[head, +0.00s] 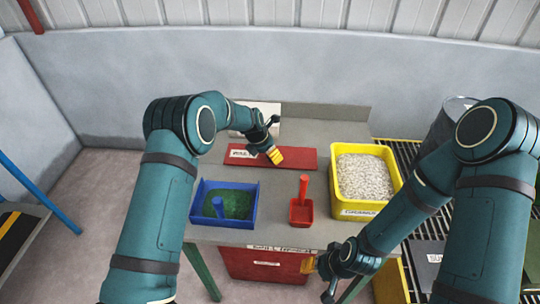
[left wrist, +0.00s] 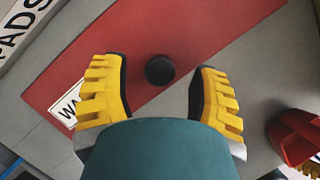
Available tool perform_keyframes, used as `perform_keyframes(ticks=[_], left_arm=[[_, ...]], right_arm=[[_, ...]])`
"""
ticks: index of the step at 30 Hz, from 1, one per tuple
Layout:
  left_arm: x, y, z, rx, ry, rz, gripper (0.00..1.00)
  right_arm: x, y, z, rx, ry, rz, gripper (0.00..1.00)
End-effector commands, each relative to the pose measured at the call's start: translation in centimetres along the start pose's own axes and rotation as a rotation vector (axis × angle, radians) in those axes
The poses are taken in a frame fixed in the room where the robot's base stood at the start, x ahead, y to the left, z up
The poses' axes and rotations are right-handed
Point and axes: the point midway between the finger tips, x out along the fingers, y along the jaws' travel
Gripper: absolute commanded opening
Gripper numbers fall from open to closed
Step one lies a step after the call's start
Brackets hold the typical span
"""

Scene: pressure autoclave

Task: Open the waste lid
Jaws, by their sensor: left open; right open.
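The waste lid (head: 300,158) is a flat red panel lying on the grey table top, with a white label at its left end. In the left wrist view the red lid (left wrist: 225,50) carries a round black knob (left wrist: 160,70). My left gripper (head: 274,156) is over the lid, its yellow fingers open on either side of the knob and not visibly touching it. In the head view the gripper hides the knob. My right gripper (head: 318,276) is open and empty, low in front of the table's front edge.
A blue bin (head: 195,203) with green contents and a blue scoop stands front left. A red scoop (head: 301,212) stands in the middle, and a yellow bin (head: 338,197) of pale granules at right. A labelled red container (head: 265,265) is below the table front.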

Motion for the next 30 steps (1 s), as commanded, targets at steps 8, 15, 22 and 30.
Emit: perform_keyframes(ticks=[8,15,22,30], left_arm=[[0.95,0.02,-0.01,-0.001,0.000,0.000,0.60],[0.92,0.02,-0.01,-0.001,0.000,0.000,0.38],[0.92,0.01,-0.01,0.000,0.000,0.000,0.00],[0.93,0.00,0.02,0.000,0.000,0.000,0.00]], right_arm=[[0.10,0.04,0.07,0.000,-0.002,0.000,0.47],[0.09,0.04,0.06,0.000,-0.002,0.000,0.47],[0.10,0.04,0.06,0.000,-0.001,0.000,0.47],[0.09,0.03,0.05,0.000,-0.001,0.000,0.47]])
